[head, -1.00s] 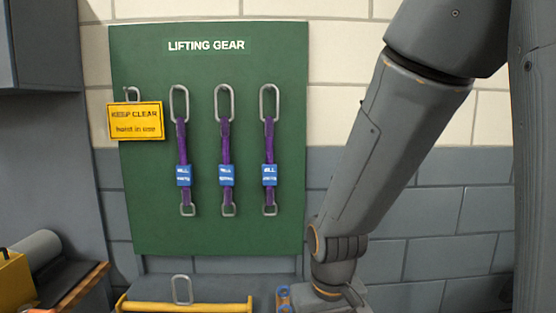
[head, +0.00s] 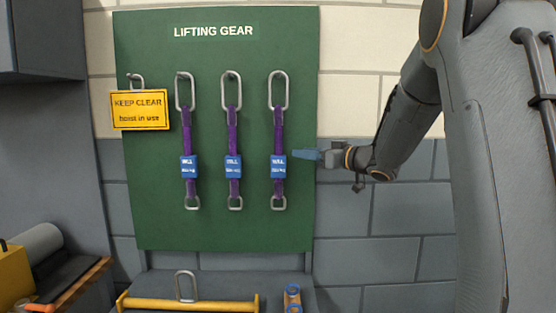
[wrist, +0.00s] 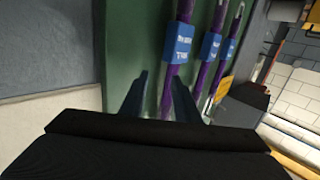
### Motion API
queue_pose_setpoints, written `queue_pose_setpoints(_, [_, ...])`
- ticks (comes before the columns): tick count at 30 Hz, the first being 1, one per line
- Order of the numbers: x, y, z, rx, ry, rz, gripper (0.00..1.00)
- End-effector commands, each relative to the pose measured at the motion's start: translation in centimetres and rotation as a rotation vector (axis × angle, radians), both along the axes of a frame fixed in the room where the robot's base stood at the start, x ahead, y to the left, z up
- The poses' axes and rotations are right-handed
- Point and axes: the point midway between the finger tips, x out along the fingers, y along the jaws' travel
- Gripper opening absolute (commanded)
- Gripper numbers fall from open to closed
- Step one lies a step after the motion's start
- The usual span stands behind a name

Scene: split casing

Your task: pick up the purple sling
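Three purple slings hang side by side on a green board in the head view: a left one (head: 188,130), a middle one (head: 233,125) and a right one (head: 279,127). Each has a steel link at top and bottom and a blue tag. My gripper (head: 306,154) is just right of the right sling, level with its tag, fingers pointing left. In the wrist view its two fingers (wrist: 161,95) are apart, and the nearest sling (wrist: 168,92) shows between and beyond them. I cannot tell whether they touch it. The gripper is open and holds nothing.
The green board (head: 150,190) is titled "LIFTING GEAR". A yellow "KEEP CLEAR" sign (head: 139,110) hangs left of the slings. Below stand a yellow bar (head: 190,303) with a steel link and a small orange-and-blue part (head: 292,298). The wall right of the board is bare.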

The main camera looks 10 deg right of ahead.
Motion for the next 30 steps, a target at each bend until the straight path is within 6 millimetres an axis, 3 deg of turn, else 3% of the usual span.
queue_pose_setpoints(8, [-0.9, 0.6, 1.2, 0.028, -0.026, 0.175, 0.29])
queue_pose_setpoints(30, [4.5, 5.7, 1.5, 0.028, -0.026, 0.178, 0.29])
